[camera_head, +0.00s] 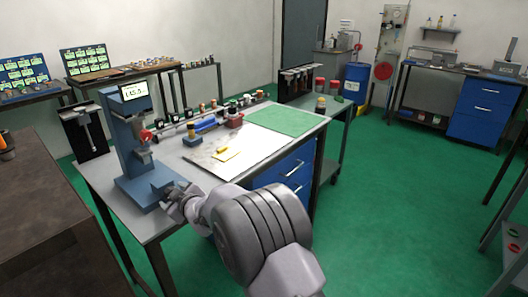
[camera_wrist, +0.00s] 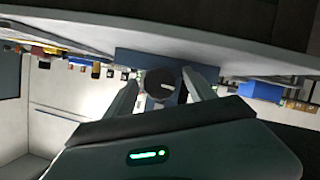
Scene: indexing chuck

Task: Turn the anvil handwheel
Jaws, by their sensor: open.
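The anvil handwheel (camera_wrist: 160,84) is a dark round knob with a pale mark on its face, on the blue bench machine in the wrist view. My gripper (camera_wrist: 160,78) is open, with one finger on each side of the knob; I cannot tell whether either finger touches it. In the head view my gripper (camera_head: 176,203) is at the front of the machine's base, and I cannot make out the handwheel there. The blue machine (camera_head: 126,134) stands upright at the bench's left end, with a lit display (camera_head: 134,91) and a red knob (camera_head: 146,135).
The grey bench (camera_head: 158,235) carries a pale board (camera_head: 206,161) with a yellow item, a row of small jars behind, and a green mat (camera_head: 282,121). A brown cabinet (camera_head: 45,215) stands at the left. Green floor (camera_head: 400,200) is open at the right.

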